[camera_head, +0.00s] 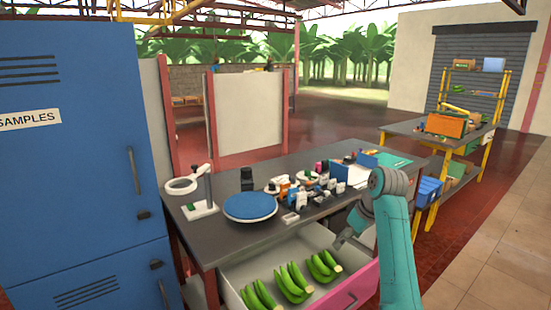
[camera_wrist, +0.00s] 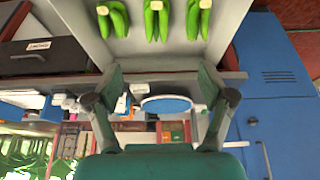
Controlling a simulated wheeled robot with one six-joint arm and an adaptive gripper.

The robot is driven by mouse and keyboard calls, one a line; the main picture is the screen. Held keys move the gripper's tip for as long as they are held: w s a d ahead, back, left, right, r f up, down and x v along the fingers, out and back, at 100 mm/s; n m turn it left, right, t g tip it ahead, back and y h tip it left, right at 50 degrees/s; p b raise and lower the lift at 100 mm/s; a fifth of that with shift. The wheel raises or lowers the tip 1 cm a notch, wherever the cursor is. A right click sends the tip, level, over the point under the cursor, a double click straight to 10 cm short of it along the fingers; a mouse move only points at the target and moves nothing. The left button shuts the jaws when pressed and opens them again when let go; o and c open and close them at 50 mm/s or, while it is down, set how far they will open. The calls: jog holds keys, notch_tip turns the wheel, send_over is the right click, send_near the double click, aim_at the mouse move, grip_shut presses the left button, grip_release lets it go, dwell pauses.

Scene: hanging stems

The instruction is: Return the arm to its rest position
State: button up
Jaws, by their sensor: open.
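My arm (camera_head: 394,240) is teal and stands at the right of the head view, bent at a grey joint, with its end reaching left. My gripper (camera_head: 350,232) is over the right end of an open drawer, near the table's front edge. In the wrist view my gripper (camera_wrist: 161,74) shows two grey fingers spread wide with nothing between them. That view appears upside down. Several green banana bunches (camera_head: 291,284) lie in the drawer (camera_head: 236,270), apart from my gripper; they also show at the top of the wrist view (camera_wrist: 157,18).
The dark table (camera_head: 240,172) holds a blue round plate (camera_head: 250,206), a magnifier lamp (camera_head: 203,190) and several small items. A blue cabinet (camera_head: 75,150) stands at left. A yellow-framed shelf (camera_head: 470,110) and a blue bin (camera_head: 428,190) are at right. The tiled floor at right is clear.

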jog(key=s+a+f+m+t, duration=0.1)
jog(key=s+f, duration=0.4)
jog(key=f, duration=0.7)
jog(key=s+a+f+m+t, duration=0.15)
jog(key=s+f, duration=0.25)
jog(key=f, duration=0.8)
jog(key=s+f+m+t+h, duration=0.1)
jog(key=s+f, duration=0.5)
jog(key=s, duration=0.3)
jog(key=s+f+m+t+h, duration=0.1)
jog(key=s+f+t, duration=0.1)
jog(key=s+f, duration=0.45)
jog(key=s+r+m+t, duration=0.2)
jog(key=s+r+t, duration=0.15)
jog(key=s, duration=2.05)
jog(key=s+r+t, duration=0.2)
jog(key=s+r, duration=1.3)
jog(key=r, duration=0.2)
jog(key=shift+s+d+r+m+h, duration=0.2)
jog(key=shift+r+m+h, duration=0.1)
jog(key=shift+m+h, duration=0.1)
